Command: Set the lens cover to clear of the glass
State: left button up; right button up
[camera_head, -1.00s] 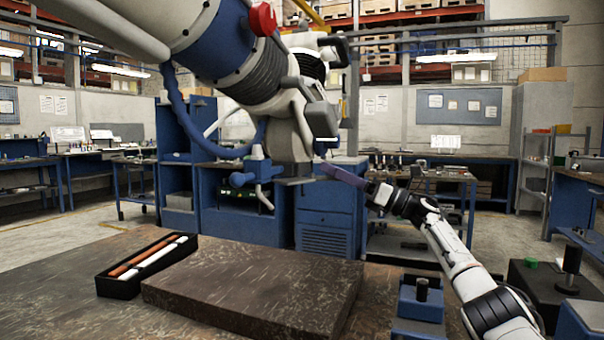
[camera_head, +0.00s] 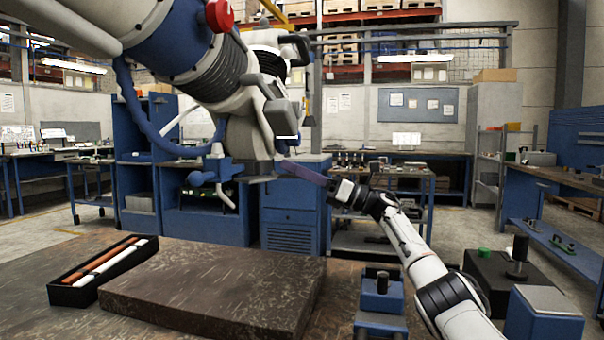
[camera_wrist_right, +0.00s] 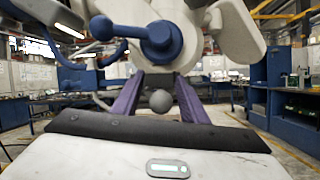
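The microscope head (camera_head: 255,110) hangs on a thick white and blue arm above the bench. A blue knob on a short shaft (camera_head: 200,178) sticks out from its lower part; what looks like the same knob shows in the right wrist view (camera_wrist_right: 103,27). My right gripper (camera_head: 282,165) reaches in from the right, its purple fingers at the head's lower right side. In the right wrist view the fingers (camera_wrist_right: 161,92) stand apart. A small grey ball (camera_wrist_right: 161,101) shows between them with gaps on both sides. I cannot clearly make out the lens cover or glass. My left gripper is out of view.
A dark flat slab (camera_head: 215,287) lies on the bench below the head. A black tray (camera_head: 85,292) with an orange and a white rod lies left of it. Blue fixtures (camera_head: 380,300) and a black box with a green button (camera_head: 490,275) stand at the right.

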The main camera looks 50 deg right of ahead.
pick_arm(q)
jog(key=b, duration=0.1)
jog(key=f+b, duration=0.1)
jog(key=b, duration=0.1)
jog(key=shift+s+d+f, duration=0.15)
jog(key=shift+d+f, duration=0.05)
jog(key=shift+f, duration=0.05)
pick_arm(e)
jog(key=v, duration=1)
jog(key=shift+s, duration=0.1)
